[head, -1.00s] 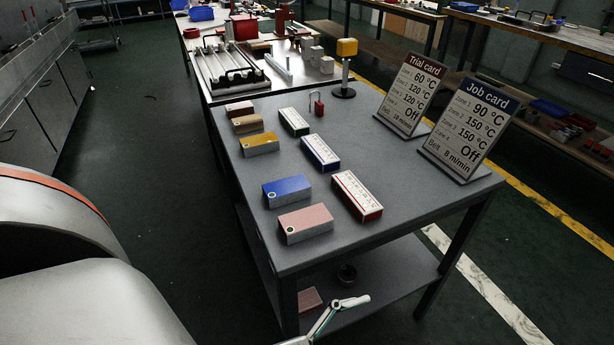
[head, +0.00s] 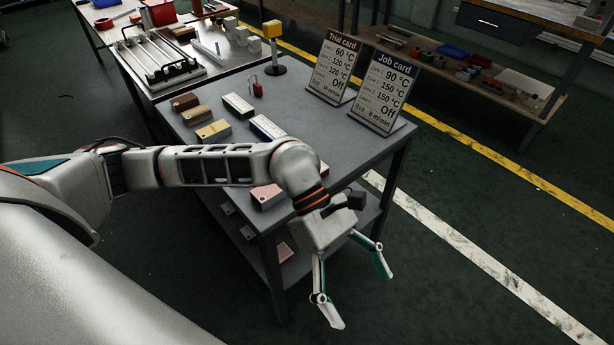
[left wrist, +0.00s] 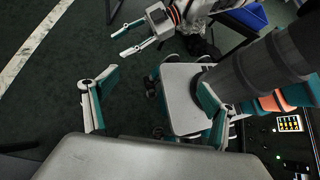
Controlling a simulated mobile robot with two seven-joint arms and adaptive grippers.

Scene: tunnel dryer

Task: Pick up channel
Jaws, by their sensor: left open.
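No part is marked as the channel. A pale narrow bar (head: 208,50), possibly the channel, lies on the far light-topped table, right of a rack of rails; its profile is too small to tell. My left gripper (head: 360,297) is open and empty, pointing down past the near right corner of the dark table, well apart from the bar. Its spread fingers also frame the left wrist view (left wrist: 152,112), with nothing between them but floor and my base. My right gripper (left wrist: 130,37) shows at the top there, open and empty. It is outside the head view.
The dark table (head: 345,150) holds several coloured blocks, a padlock (head: 255,86), a yellow-topped post (head: 273,45), the Trial card (head: 332,68) and the Job card (head: 384,92). The rail rack (head: 158,55) stands behind. Floor at right is clear.

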